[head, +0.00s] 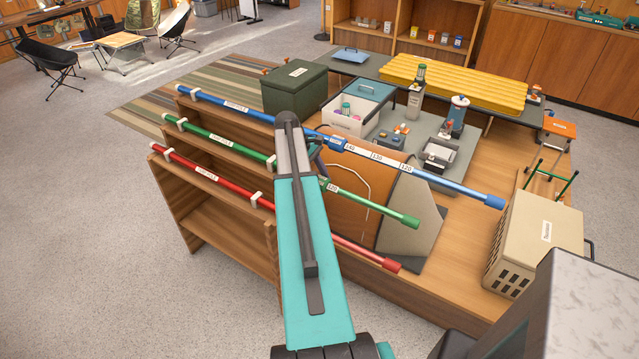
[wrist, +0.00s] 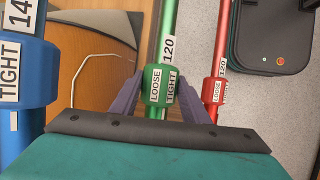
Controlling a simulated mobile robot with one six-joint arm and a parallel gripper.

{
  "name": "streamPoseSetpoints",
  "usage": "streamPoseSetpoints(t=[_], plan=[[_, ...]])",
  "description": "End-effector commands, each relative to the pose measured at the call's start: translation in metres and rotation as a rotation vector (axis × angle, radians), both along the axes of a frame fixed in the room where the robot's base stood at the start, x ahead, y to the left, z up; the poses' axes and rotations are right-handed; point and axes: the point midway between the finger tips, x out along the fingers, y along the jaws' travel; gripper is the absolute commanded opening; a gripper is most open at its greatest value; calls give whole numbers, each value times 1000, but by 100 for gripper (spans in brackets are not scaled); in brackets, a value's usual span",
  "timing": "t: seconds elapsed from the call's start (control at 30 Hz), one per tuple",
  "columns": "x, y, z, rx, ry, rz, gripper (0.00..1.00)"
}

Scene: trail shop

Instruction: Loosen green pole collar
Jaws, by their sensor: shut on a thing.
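The green pole (head: 378,204) lies across the rack between the blue and red poles. Its green collar (wrist: 158,82) sits in the middle of the wrist view, with LOOSE on its left part and TIGHT on its lower right part. A white 120 label shows on the pole just beyond the collar. My gripper (wrist: 161,98) has one purple-grey finger on each side of the collar and is shut on it. In the head view my arm covers most of the collar and the gripper.
The blue pole (head: 430,180) with its big collar (wrist: 22,75) is close on the left in the wrist view. The red pole (head: 345,243) with its collar (wrist: 214,92) is close on the right. A tan crate (head: 540,235) stands at the right of the platform.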

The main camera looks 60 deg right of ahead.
Motion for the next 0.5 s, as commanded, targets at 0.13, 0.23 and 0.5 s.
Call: streamPoseSetpoints(t=[0.13, 0.23, 0.5], plan=[[-1, 3, -3, -46, 0, 0, 19], [-1, 4, -4, -92, 0, -1, 19], [-1, 6, -6, -264, 1, 1, 19]])
